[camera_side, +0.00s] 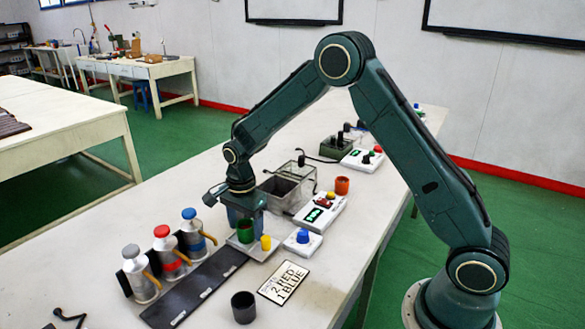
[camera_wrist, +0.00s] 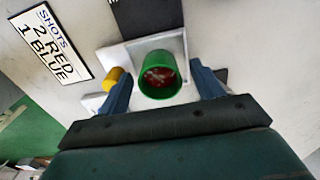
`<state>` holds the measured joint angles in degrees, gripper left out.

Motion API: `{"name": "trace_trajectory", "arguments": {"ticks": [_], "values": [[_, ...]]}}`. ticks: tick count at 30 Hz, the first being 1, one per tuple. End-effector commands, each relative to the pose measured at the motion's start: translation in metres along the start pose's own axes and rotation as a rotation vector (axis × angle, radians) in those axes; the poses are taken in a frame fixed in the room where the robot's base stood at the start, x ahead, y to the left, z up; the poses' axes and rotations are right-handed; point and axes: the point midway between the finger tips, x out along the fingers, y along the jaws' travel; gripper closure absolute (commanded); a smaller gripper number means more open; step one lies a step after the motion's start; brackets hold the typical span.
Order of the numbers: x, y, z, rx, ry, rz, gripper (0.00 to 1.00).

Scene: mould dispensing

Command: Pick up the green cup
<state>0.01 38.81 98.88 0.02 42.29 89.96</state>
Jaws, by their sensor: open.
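The green cup (camera_side: 245,233) stands upright on a pale square plate (camera_side: 261,252) in the side view. In the wrist view the green cup (camera_wrist: 160,92) is seen from above, with red content inside. My gripper (camera_side: 243,222) is low over the plate, at the cup. In the wrist view my gripper (camera_wrist: 159,80) has one blue finger on each side of the cup, with gaps showing between fingers and cup. The jaws are open. Part of the cup's far side is hidden in the side view.
A yellow peg (camera_side: 266,243) stands close beside the cup. Bottles with red (camera_side: 170,252), blue (camera_side: 197,235) and grey (camera_side: 139,274) caps stand left.

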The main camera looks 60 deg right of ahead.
Motion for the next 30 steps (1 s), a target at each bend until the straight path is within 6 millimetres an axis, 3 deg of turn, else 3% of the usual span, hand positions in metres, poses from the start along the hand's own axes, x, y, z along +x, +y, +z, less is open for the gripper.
{"name": "trace_trajectory", "arguments": {"ticks": [13, 14, 21, 30], "values": [[0.0002, 0.0, -0.0001, 0.0, 0.0, 0.0, 0.33], [0.0001, 0.0, -0.0001, 0.0, 0.0, 0.0, 0.35], [0.0001, 0.0, -0.0001, 0.0, 0.0, 0.0, 0.81], [-0.0007, -0.0001, -0.0001, 0.0, 0.0, 0.0, 0.81]]}}
